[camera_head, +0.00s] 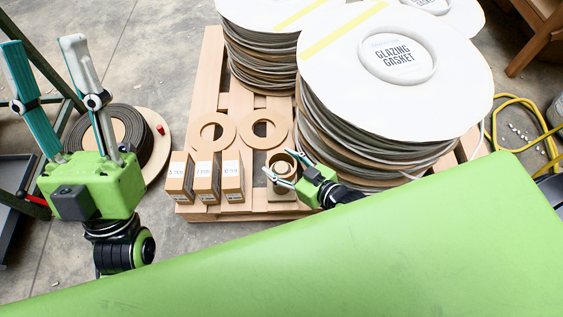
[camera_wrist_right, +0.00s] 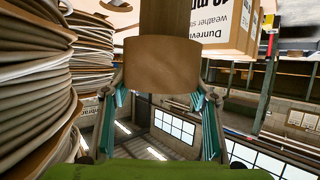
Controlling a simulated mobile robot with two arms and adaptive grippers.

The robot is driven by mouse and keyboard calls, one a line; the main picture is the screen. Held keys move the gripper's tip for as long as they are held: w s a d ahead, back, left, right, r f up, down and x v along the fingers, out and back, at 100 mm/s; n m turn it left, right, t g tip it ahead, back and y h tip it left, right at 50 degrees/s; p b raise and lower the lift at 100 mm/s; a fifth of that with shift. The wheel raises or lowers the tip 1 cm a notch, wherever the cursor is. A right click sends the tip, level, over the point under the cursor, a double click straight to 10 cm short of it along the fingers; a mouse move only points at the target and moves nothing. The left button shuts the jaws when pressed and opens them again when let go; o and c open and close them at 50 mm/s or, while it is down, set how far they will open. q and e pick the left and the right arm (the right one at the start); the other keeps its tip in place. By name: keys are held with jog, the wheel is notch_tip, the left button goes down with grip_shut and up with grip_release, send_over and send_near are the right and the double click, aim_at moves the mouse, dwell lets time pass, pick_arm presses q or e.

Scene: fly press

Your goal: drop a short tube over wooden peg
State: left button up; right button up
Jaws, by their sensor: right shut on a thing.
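My right gripper (camera_head: 289,177) is low at the front of the pallet. It is shut on a short brown tube (camera_wrist_right: 163,65), which also shows from above as a ring (camera_head: 285,160). In the right wrist view, which is upside down, the fingers touch both sides of the tube. A narrower wooden peg (camera_wrist_right: 166,17) lines up with the tube at the picture's top. I cannot tell how far the peg is inside the tube. A square base (camera_head: 280,191) shows below the gripper. My left gripper (camera_head: 48,75) is raised at the left, open and empty.
Several small boxes (camera_head: 206,178) stand left of the right gripper on the pallet (camera_head: 205,90). Two flat rings (camera_head: 264,129) lie behind. Tall gasket reels (camera_head: 390,120) rise close on the right. A dark coil (camera_head: 115,135) lies on the floor at left.

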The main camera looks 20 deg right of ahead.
dwell(0.6)
jog(key=o, duration=1.6)
